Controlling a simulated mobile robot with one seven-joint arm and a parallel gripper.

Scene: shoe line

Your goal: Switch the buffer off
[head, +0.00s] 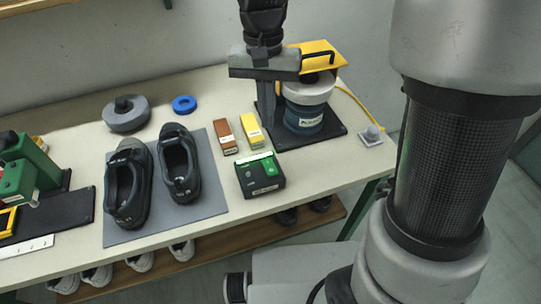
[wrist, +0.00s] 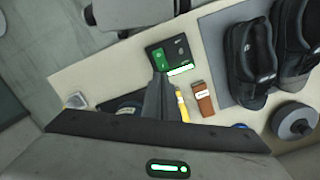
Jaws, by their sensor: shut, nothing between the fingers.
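The buffer (head: 305,119) is a blue drum with a pale top under a yellow hood, on a black base at the right of the bench. A dark switch box (head: 249,187) with a green panel and a pale strip along its back edge stands in front of it. The box also shows in the wrist view (wrist: 180,49), with a green part on one side and small round marks on the other. My gripper (head: 268,126) is shut and empty, pointing down above the bench behind the box. In the wrist view its fingertips (wrist: 158,75) appear beside the box; contact cannot be told.
A brown block (head: 225,137) and a yellow block (head: 252,132) lie close to my fingers. Two dark shoes (head: 128,188) stand on a grey mat (head: 211,205) to the left. A grey disc (head: 126,119) and blue ring (head: 184,104) lie behind. A green machine (head: 20,170) is far left.

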